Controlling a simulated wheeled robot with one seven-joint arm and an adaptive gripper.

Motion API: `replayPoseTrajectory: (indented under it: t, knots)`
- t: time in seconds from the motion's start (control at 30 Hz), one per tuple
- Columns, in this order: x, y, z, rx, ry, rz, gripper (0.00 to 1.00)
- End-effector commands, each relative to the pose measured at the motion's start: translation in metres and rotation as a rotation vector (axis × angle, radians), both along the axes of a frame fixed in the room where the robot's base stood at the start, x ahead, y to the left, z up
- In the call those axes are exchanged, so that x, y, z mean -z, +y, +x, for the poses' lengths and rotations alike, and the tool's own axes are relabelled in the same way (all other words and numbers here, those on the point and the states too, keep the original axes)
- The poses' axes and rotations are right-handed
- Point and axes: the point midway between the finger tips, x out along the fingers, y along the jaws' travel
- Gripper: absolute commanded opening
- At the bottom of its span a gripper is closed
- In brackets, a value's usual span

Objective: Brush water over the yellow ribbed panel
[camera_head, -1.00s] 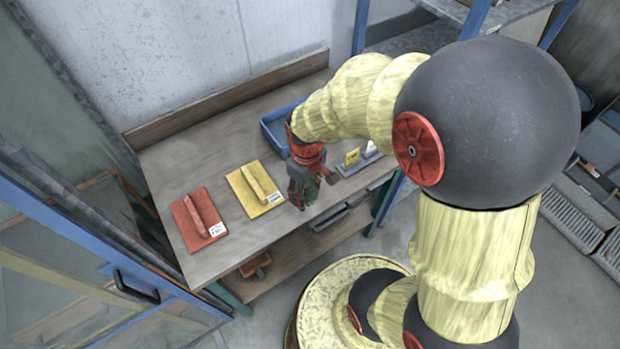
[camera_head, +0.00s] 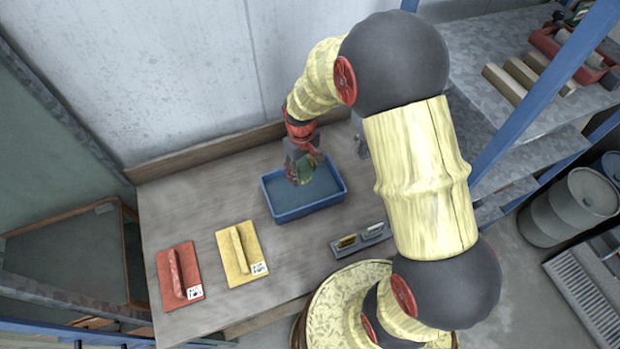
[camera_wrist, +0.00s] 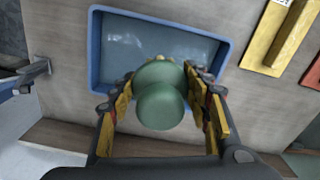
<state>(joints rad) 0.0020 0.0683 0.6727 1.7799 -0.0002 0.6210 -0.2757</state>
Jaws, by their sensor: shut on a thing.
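The yellow ribbed panel (camera_head: 229,263) lies flat on the table with one raised rib and a small white label. It shows at the upper right of the wrist view (camera_wrist: 262,48). A blue tray (camera_head: 297,213) of water stands right of it. My gripper (camera_head: 308,178) is over the tray, shut on a green rounded thing (camera_wrist: 160,106), seemingly the brush's handle. In the wrist view the fingers lie on both sides of it. The bristles are hidden, so I cannot tell whether they touch the water.
A red ribbed panel (camera_head: 191,262) lies left of the yellow one. A low wooden board (camera_head: 200,154) runs along the back wall. Bare table lies between tray and panels.

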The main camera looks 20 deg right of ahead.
Motion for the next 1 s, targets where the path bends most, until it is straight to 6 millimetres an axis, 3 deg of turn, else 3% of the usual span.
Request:
replayPoseTrajectory:
  t: [0.33, 1.0]
  knots:
    - [0.005, 0.0, 0.01, 0.05, 0.001, 0.0, 0.28]
    - [0.065, 0.0, 0.01, 0.049, 0.0, 0.0, 0.28]
